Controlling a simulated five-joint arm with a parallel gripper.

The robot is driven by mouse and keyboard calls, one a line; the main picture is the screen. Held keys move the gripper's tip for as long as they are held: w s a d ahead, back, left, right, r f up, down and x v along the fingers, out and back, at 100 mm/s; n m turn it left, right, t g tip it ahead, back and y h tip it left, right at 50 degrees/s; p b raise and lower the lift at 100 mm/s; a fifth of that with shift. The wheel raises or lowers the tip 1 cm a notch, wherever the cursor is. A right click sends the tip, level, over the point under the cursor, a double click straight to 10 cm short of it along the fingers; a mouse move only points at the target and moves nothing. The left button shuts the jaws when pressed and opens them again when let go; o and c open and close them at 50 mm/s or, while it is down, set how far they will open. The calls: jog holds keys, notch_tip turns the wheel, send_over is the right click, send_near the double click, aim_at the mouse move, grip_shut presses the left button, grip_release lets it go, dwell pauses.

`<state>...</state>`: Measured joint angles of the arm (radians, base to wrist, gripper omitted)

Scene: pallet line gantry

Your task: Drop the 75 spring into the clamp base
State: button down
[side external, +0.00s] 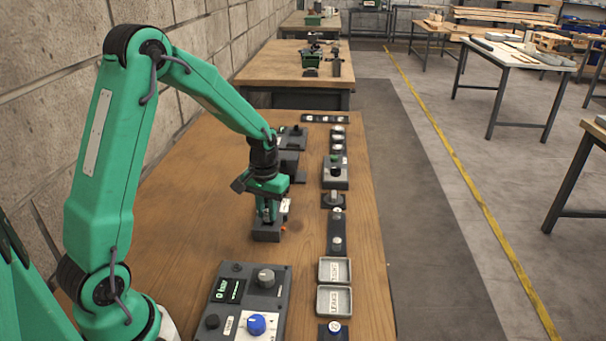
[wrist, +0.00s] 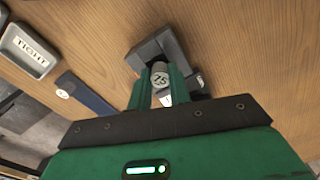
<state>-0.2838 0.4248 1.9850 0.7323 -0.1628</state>
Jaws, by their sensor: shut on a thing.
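My gripper (side external: 267,212) points down over the dark grey clamp base (side external: 267,234) on the wooden bench. In the wrist view my gripper (wrist: 160,88) has its green fingers shut on the 75 spring (wrist: 160,69), a small pale cylinder with "75" on its end. The clamp base (wrist: 150,48) shows as a dark block around and behind the spring there. The fingers hide the spring's lower part. I cannot tell whether the spring is inside the base or just above it.
Two grey trays, TIGHT (side external: 335,270) and LEAKS (side external: 334,300), lie to the right. A dark strip with small round parts (side external: 337,238) runs behind them. A control box with a blue knob (side external: 257,324) stands in front. Bare bench lies left of the base.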

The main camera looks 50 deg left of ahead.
jog(key=shift+f, duration=0.6)
dwell(0.6)
jog(key=c, duration=0.7)
grip_release()
jog(key=shift+c, duration=0.2)
jog(key=shift+r, duration=0.1)
jog(key=shift+r, duration=3.4)
